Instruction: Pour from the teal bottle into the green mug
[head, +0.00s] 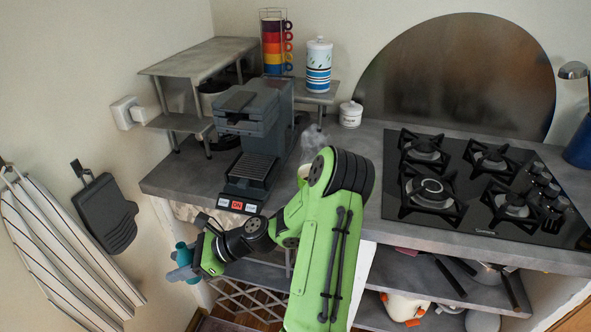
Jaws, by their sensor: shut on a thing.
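The teal bottle (181,274) is at the lower left, in front of the counter and off its edge. My gripper (194,256) is shut on it, with the bottle partly hidden by the gripper. Its exact tilt is hard to tell. No green mug shows clearly. A pale rounded edge (303,172) shows on the counter just behind my arm, with a steam-like haze above it. My arm hides most of it, so I cannot tell whether it is the mug.
A dark coffee machine (252,125) stands on the grey counter (405,229), left of my arm. A gas hob (450,180) lies to the right. A metal shelf (200,57), a striped canister (319,68) and a small white jar (350,114) are behind. Open shelves lie below.

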